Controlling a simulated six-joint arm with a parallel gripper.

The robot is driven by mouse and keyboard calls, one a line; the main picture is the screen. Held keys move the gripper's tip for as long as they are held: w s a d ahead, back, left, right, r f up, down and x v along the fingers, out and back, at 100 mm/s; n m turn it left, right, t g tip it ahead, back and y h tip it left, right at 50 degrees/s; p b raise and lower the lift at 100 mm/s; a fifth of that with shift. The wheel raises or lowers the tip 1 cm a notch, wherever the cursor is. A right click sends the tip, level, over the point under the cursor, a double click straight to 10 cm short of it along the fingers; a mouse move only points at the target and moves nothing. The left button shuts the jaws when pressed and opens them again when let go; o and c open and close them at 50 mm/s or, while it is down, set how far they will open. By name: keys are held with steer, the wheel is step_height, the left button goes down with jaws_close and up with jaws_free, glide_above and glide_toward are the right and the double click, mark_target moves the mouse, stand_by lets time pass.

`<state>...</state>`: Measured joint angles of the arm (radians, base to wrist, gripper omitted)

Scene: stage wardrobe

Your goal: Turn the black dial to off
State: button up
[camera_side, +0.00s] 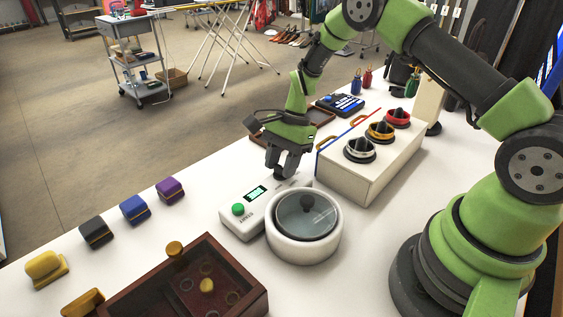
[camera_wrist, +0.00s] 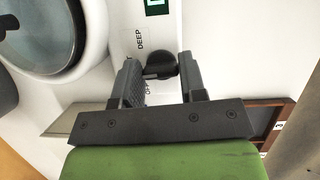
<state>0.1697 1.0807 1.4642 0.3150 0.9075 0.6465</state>
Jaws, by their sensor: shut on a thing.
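The black dial (camera_wrist: 160,65) is on a white control box (camera_side: 245,218) with a small green-lit display (camera_side: 256,193) and a round green button (camera_side: 238,209). In the wrist view, the word DEEP is printed on one side of the dial, and a partly hidden label reading like OFF is beside a finger. My gripper (camera_wrist: 158,68) points down at the box, with its two fingers shut on the dial, one on each side. In the side view my gripper (camera_side: 285,172) hides most of the dial. I cannot tell which mark the dial points to.
A white pot with a glass lid (camera_side: 306,217) stands close beside the box. A long white box (camera_side: 372,160) with several knobs is to the right. Small coloured blocks (camera_side: 133,208) and an open wooden tray (camera_side: 250,295) are to the left and front.

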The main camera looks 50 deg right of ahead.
steer(key=n+g, duration=0.1)
steer(key=n, duration=0.2)
steer(key=n+g, duration=0.1)
steer(key=n, duration=0.1)
steer(key=shift+w+n+h, duration=0.1)
steer(key=shift+n+h, duration=0.3)
steer(key=n, duration=0.2)
steer(key=n+g+h, duration=0.1)
steer(key=n, duration=0.2)
steer(key=shift+g, duration=0.3)
steer(key=o, duration=0.9)
steer(key=v, duration=1)
steer(key=shift+a, duration=0.2)
steer(key=shift+r, duration=0.1)
